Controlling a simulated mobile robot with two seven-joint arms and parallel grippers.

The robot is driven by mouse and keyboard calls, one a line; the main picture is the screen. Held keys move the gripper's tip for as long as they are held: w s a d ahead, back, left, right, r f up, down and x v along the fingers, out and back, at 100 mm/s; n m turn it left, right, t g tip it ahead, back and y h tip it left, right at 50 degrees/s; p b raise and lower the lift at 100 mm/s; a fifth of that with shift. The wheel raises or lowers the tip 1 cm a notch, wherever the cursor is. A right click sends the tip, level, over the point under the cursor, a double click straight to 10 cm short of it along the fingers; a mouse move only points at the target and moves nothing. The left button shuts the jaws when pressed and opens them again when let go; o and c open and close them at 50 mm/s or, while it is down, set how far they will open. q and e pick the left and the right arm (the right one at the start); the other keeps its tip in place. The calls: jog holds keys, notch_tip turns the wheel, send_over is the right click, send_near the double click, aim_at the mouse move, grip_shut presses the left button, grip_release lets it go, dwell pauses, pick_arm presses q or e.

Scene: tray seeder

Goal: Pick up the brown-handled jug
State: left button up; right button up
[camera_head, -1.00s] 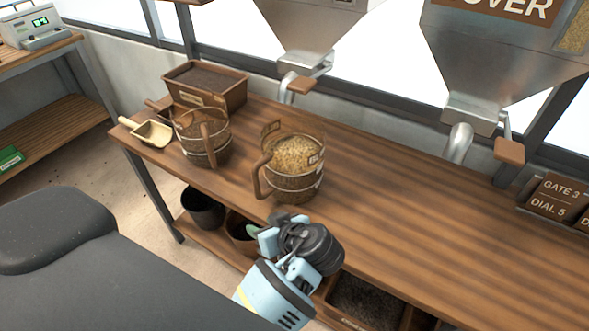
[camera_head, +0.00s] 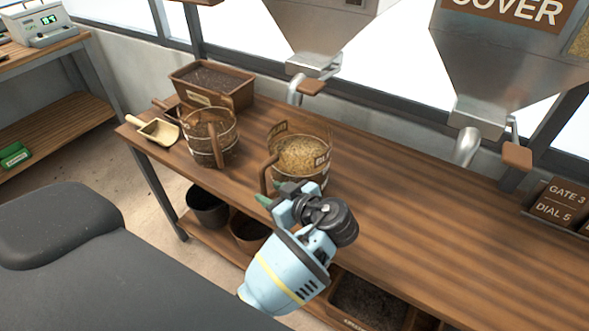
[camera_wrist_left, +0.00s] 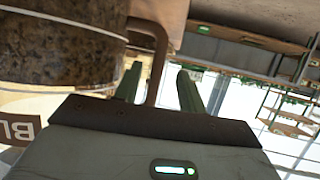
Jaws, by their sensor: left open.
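A clear-walled jug (camera_head: 299,179) with a brown handle (camera_head: 268,172) stands on the wooden bench, filled with tan grain and marked with a partly hidden "BL" label. Its speckled body (camera_wrist_left: 60,45) fills the left of the left wrist view. My left gripper (camera_head: 272,195) is open at the jug's near left side, by the handle. In the left wrist view the handle (camera_wrist_left: 157,65) shows between the two green fingers (camera_wrist_left: 160,88); I cannot tell how deep it sits between them. My right gripper is not in view.
A second jug (camera_head: 210,150), also brown-handled, stands to the left. Metal hoppers (camera_head: 480,60) with spouts hang over the bench. Dark pots (camera_head: 206,207) sit on the lower shelf.

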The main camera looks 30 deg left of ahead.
aim_at(266, 190)
pick_arm(q)
jog(key=x, duration=0.4)
jog(key=shift+w+a+f, duration=0.2)
jog(key=shift+f, duration=0.05)
grip_shut()
dwell(1.0)
jog(key=shift+r, duration=0.1)
